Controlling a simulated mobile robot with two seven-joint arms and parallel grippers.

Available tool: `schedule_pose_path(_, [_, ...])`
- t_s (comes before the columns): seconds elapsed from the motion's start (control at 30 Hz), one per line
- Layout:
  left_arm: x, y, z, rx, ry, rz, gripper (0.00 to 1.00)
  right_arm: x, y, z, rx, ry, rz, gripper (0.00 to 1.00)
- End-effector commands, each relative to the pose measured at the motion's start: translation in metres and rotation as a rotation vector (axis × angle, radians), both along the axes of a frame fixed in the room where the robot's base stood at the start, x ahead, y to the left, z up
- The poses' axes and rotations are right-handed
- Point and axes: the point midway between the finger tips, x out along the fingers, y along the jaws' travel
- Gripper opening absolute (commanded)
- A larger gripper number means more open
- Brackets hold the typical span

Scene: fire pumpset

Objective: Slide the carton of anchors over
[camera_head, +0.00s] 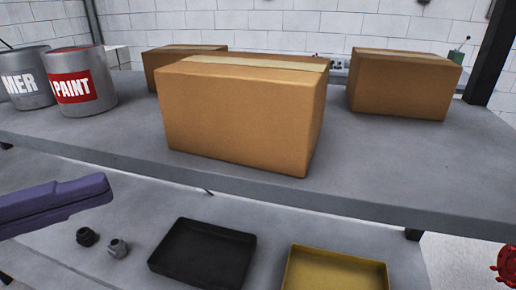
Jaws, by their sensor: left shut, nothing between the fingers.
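Three plain brown taped cartons stand on the grey upper shelf. The largest and nearest carton (240,118) is in the middle, close to the front edge. Another carton (403,85) stands behind it to the right, and a third (165,62) is partly hidden behind it to the left. No label shows which one holds anchors. My purple left gripper (104,190) is at the left, in front of and below the shelf edge, shut and empty. It is apart from the cartons. My right gripper is out of view.
A red-labelled paint can (82,82) and a second can (25,78) stand on the shelf (400,165) at left. On the lower level are a black tray (203,255), a yellow tray (335,272) and two small fittings (100,242). Bare shelf lies right of the near carton.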

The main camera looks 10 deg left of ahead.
Motion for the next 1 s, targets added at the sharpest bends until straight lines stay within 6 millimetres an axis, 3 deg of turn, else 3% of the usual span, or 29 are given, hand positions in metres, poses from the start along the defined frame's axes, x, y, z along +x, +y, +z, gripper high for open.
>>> schedule_pose_path(0.17, [0.010,-0.013,0.003,0.001,0.000,-0.012,0.00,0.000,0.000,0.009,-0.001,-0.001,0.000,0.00])
schedule_pose_path(0.57, [0.068,-0.073,0.004,-0.001,-0.001,-0.011,0.00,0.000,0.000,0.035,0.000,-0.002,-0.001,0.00])
schedule_pose_path(0.8, [0.100,-0.073,0.001,0.001,0.000,-0.009,0.00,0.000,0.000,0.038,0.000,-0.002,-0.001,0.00])
schedule_pose_path(1.0, [0.107,-0.073,0.000,0.004,0.001,-0.010,0.00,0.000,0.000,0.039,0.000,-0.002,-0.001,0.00])
